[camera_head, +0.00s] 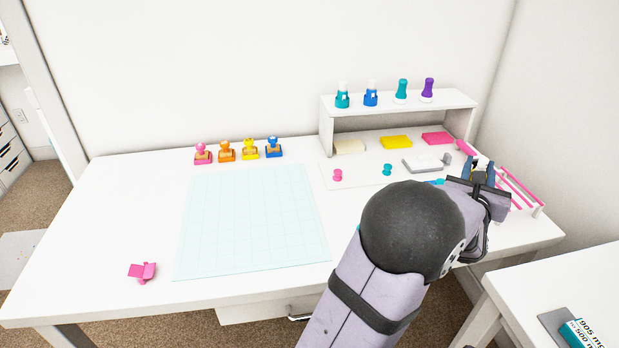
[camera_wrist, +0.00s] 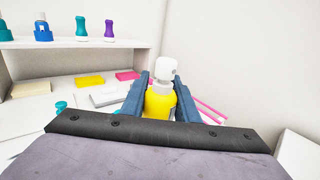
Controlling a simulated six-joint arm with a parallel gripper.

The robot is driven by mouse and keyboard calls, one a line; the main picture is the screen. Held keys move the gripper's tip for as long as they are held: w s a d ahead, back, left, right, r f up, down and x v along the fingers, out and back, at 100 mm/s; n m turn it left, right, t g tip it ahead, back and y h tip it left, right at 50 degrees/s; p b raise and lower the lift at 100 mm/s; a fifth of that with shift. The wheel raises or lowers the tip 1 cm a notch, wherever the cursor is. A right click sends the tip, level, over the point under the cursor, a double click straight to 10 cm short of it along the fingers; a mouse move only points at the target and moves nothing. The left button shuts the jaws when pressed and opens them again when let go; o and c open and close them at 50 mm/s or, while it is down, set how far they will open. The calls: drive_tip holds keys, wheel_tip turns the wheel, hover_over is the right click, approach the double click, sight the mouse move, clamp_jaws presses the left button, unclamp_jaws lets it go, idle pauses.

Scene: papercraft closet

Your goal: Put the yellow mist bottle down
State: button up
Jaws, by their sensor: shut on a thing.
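The yellow mist bottle (camera_wrist: 159,106) has a white cap (camera_wrist: 166,68) and stands about upright between the blue fingers of my gripper (camera_wrist: 163,88) in the wrist view. My gripper is shut on its sides. In the head view my gripper (camera_head: 478,171) is at the right end of the white table (camera_head: 120,210), right of the shelf and beside the pink-edged rack; the bottle is hidden there by my arm. The bottle's base is hidden in both views, so I cannot tell whether it touches the table.
A white shelf (camera_head: 400,104) holds several bottles, with yellow (camera_head: 396,142) and pink (camera_head: 437,138) blocks beneath. A pink-striped rack (camera_head: 520,190) is close to my gripper. A grid mat (camera_head: 253,225), several stamps (camera_head: 227,153) and a pink piece (camera_head: 142,271) lie further left.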

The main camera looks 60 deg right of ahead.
drive_tip(key=w+a+n+t+y, duration=0.2)
drive_tip(key=w+n+t, duration=0.3)
drive_tip(key=w, duration=1.6)
drive_tip(key=n+t+y, duration=1.1)
drive_tip(key=n+y, duration=0.1)
drive_tip(key=y, duration=0.4)
hover_over(239, 205)
drive_tip(key=shift+f+b, duration=1.2)
drive_tip(key=shift+f, duration=3.6)
drive_tip(key=shift+f, duration=0.1)
drive_tip(key=shift+f, duration=0.15)
drive_tip(key=o, duration=1)
